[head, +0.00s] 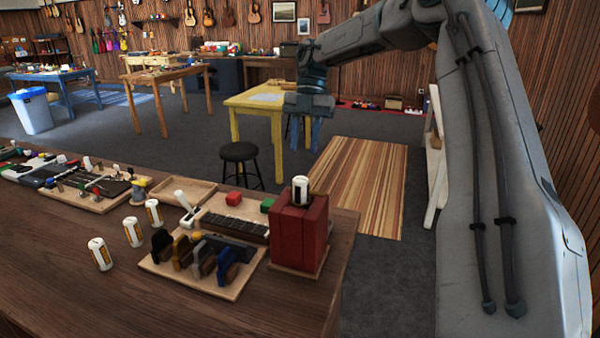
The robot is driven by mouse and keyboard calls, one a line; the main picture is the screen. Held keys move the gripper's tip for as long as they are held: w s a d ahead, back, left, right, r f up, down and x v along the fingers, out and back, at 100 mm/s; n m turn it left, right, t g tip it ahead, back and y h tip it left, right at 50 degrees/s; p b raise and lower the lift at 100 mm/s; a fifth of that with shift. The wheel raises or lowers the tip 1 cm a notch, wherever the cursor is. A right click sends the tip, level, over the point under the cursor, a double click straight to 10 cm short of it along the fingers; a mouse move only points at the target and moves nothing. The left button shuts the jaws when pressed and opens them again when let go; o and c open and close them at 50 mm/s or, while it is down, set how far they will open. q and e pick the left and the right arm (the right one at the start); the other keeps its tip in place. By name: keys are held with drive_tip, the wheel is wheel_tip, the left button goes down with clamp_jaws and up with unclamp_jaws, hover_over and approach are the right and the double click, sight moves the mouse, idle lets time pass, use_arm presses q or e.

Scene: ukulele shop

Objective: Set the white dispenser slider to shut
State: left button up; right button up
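A red box-shaped block (300,236) stands on a small wooden base near the right end of the dark wooden counter. A white cylinder with a dark label (301,190) stands upright on its top. I cannot make out a slider on the red block or tell its position. A white lever-like piece (184,204) tilts up behind the tool tray, left of the red block; I cannot tell whether it is the dispenser's slider. My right gripper (306,133) hangs fingers down, beyond and above the red block, apart from it; it looks open and empty. My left gripper is out of view.
Several similar white cylinders (133,232) stand along the counter (180,305). A wooden tray (225,289) holds clamp-like tools. Another tray (100,205) holds small tools. A black stool (240,155) and yellow table (245,101) stand beyond. The counter's front left is clear.

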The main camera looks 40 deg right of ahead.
drive_tip(key=p+x, duration=0.2)
drive_tip(key=x, duration=0.6)
drive_tip(key=shift+f, duration=0.1)
clamp_jaws()
